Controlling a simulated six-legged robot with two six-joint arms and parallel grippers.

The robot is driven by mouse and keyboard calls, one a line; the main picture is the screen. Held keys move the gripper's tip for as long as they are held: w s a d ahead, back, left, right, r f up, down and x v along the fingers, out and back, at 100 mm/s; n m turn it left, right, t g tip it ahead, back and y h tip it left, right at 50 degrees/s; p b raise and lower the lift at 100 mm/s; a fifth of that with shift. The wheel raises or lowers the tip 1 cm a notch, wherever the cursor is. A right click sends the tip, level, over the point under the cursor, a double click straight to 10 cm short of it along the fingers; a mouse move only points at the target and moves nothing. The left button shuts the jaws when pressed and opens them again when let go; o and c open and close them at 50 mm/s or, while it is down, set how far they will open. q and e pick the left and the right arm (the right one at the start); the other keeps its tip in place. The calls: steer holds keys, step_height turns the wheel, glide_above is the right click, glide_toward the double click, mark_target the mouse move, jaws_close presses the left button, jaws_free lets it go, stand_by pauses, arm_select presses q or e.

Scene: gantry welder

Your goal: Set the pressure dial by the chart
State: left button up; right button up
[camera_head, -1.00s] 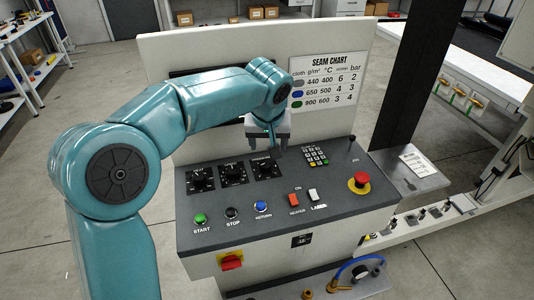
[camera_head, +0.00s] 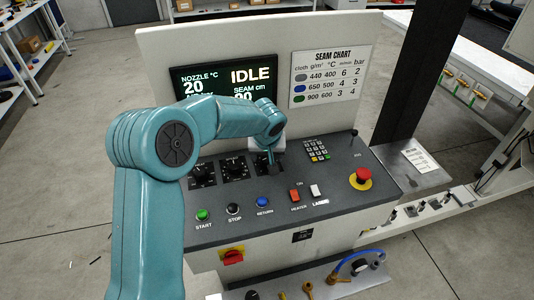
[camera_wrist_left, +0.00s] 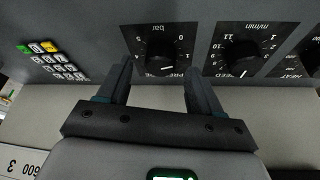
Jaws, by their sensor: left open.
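The pressure dial (camera_wrist_left: 162,56) is a black knob on a black plate marked "bar", upside down in the left wrist view. My left gripper (camera_wrist_left: 158,66) is open, with one finger on each side of the knob; I cannot tell whether they touch it. In the head view my left gripper (camera_head: 268,157) is over the rightmost of three dials and mostly hides it. The seam chart (camera_head: 330,76) on the back panel lists grey 440, 400, 6, 2; blue 650, 500, 4, 3; green 900, 600, 3, 4. My right gripper is out of view.
Left of it are the speed dial (camera_head: 236,168) and heat dial (camera_head: 203,174). A keypad (camera_head: 316,150), heater and laser switches, push buttons and a red emergency stop (camera_head: 362,175) sit on the console. The screen (camera_head: 225,80), partly behind my arm, reads IDLE.

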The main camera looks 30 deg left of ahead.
arm_select(q)
steer(key=shift+x, duration=0.85)
steer(key=shift+r, duration=0.1)
steer(key=shift+w, duration=0.1)
steer(key=c, duration=1.1)
steer(key=shift+o, duration=0.2)
